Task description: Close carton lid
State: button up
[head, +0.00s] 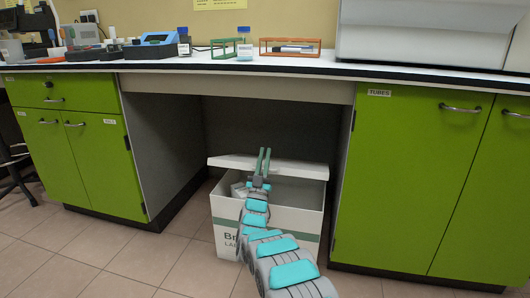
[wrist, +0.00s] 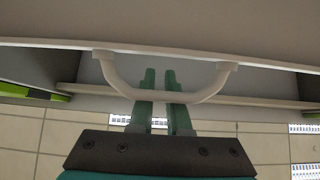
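The white carton (head: 280,218) stands on the floor in the bench's knee space, with a green band and lettering on its front. Its lid (head: 300,168) is raised along the back, and the carton's top is open. My gripper (head: 264,151) reaches over the carton, its two green fingers pointing up in front of the lid. The wrist view shows the fingers (wrist: 161,72) a small gap apart, with nothing seen clamped between them. A white U-shaped handle (wrist: 205,95) crosses them there; whether it touches them I cannot tell. My arm hides part of the carton's front.
Green cabinets (head: 415,180) stand right of the knee space, and more green cabinets (head: 85,150) stand left. The bench top (head: 300,66) overhangs the carton and bears racks and bottles. Tiled floor (head: 120,270) is clear in front at the left.

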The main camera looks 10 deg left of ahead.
jog(key=o, duration=1.3)
jog(key=shift+a+r, duration=0.1)
jog(key=shift+r, duration=0.05)
jog(key=v, duration=0.8)
jog(key=shift+p, duration=0.3)
